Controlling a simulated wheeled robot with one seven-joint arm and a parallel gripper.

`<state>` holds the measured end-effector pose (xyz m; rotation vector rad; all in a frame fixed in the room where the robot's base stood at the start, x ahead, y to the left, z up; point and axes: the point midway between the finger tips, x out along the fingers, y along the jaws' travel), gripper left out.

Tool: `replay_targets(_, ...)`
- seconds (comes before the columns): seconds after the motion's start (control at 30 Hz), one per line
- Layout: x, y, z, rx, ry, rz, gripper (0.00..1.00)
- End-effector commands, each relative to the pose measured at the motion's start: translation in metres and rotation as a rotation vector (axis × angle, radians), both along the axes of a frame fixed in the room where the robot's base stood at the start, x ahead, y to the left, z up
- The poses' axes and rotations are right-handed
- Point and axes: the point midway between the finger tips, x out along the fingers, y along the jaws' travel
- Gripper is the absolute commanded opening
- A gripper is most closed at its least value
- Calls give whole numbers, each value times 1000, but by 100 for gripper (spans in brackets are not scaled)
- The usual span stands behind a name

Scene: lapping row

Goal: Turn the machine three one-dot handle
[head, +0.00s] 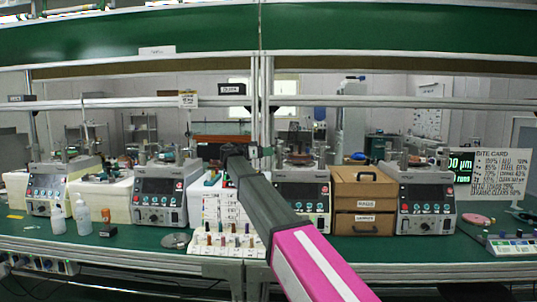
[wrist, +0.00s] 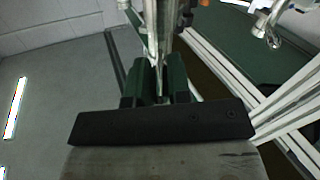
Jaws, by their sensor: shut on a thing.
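The third machine from the left (head: 300,200) stands on the green bench, with a dark screen and knobs on its pale front. My gripper (wrist: 158,72) shows its two dark green fingers in the wrist view, closed on a narrow upright grey metal part (wrist: 161,45). In the head view my arm reaches up from the lower right, and its end is by the frame upright, left of the third machine's top. I cannot tell which handle the gripped part belongs to, and no dot marks are legible. My arm hides part of the machine's left side.
Other similar machines stand at left (head: 160,200) and right (head: 427,208). Wooden drawers (head: 365,190) stand right of the third machine. A rack of small bottles (head: 222,244) sits near the bench's front edge. A metal frame upright (head: 263,100) and horizontal rails cross the space above.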

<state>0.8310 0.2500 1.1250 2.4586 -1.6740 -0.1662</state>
Motion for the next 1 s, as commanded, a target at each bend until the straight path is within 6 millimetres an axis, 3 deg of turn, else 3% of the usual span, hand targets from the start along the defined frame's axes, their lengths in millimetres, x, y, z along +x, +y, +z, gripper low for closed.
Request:
replay_targets(0.37,1,1,1,0,-2,-25,0)
replay_targets(0.4,1,1,1,0,-2,-25,24)
replay_targets(0.47,1,1,0,0,-2,-25,43)
replay_targets(0.8,1,3,0,0,-1,-24,43)
replay_targets(1.0,-7,27,0,-1,-1,-22,43)
